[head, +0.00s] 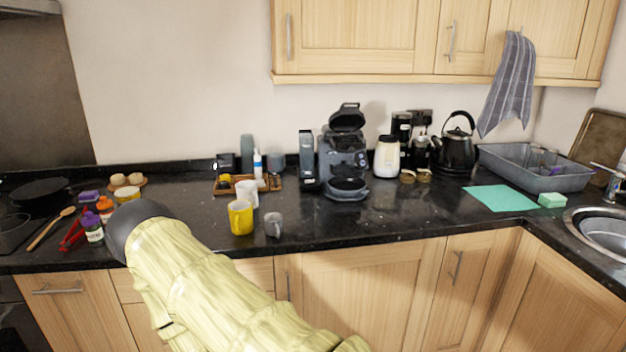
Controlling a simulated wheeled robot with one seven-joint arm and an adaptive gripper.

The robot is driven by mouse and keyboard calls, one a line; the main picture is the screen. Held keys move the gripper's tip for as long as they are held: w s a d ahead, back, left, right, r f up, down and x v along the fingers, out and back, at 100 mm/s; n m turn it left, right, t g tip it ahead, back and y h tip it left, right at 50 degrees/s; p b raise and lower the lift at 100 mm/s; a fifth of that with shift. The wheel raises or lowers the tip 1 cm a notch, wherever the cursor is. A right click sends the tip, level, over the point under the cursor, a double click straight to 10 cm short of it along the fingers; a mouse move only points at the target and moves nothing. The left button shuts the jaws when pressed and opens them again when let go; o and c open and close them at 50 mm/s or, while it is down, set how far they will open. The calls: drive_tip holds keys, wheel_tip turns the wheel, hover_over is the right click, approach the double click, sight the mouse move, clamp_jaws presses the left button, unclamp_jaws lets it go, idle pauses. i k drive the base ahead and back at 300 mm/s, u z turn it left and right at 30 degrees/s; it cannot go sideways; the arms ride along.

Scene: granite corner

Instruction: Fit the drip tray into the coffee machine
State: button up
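The coffee machine (341,150) is dark grey and stands on the black counter near the wall, with its top lid (347,117) raised. A dark, rounded tray-like part (346,194) is low at the machine's front. It looks like the drip tray, but I cannot tell whether it is seated or just resting there. My arm, in a pale yellow sleeve with a dark rounded end, reaches in from the bottom over the counter's left part. My gripper does not show.
A yellow mug (240,217), a white cup (247,194) and a small grey cup (273,225) stand left of the machine. A white jar (387,157) and a black kettle (457,147) are to its right. The counter in front of the machine is clear.

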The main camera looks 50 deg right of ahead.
sight(340, 186)
drive_tip(key=u, duration=1.1)
drive_tip(key=k, duration=1.7)
drive_tip(key=z, duration=1.95)
drive_tip(key=i, duration=1)
drive_tip(key=z, duration=0.05)
